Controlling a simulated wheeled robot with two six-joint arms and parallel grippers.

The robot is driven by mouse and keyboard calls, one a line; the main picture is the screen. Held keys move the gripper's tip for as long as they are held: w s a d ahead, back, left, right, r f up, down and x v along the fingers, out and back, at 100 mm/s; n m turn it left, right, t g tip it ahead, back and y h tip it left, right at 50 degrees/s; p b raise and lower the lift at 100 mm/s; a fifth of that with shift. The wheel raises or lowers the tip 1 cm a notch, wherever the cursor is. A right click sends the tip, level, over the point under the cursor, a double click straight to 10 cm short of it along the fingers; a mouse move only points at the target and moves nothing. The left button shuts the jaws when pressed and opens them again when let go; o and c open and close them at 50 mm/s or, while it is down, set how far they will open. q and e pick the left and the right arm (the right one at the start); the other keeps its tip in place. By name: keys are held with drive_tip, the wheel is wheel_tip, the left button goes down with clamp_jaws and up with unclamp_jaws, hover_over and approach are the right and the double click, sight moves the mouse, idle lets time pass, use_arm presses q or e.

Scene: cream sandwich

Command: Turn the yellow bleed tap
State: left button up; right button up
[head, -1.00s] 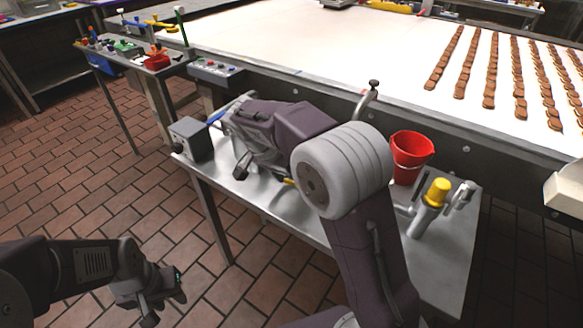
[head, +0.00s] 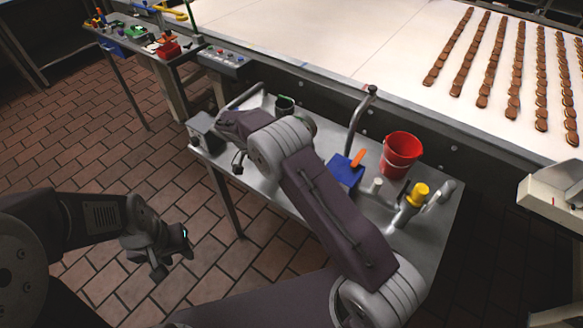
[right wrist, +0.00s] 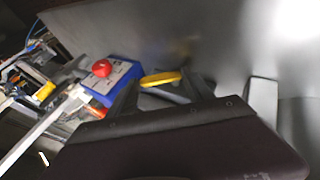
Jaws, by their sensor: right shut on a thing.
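A flat yellow handle, which looks like the bleed tap (right wrist: 160,78), sits between the dark fingers of my right gripper (right wrist: 165,92) in the right wrist view. The gripper is shut on it; the exact contact is partly hidden. In the head view my right arm covers this spot, and the right fingers are mostly hidden near the left end of the steel table (head: 433,235). My left gripper (head: 174,256) is open and empty above the floor, left of the table.
On the table stand a grey box (head: 204,132), a blue box (head: 345,172) with an orange handle, a red bucket (head: 400,155) and a yellow-capped fitting (head: 417,194). The conveyor (head: 300,40) runs behind. A blue box with a red button (right wrist: 108,76) shows in the wrist view.

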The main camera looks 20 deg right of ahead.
drive_tip(key=o, duration=1.4)
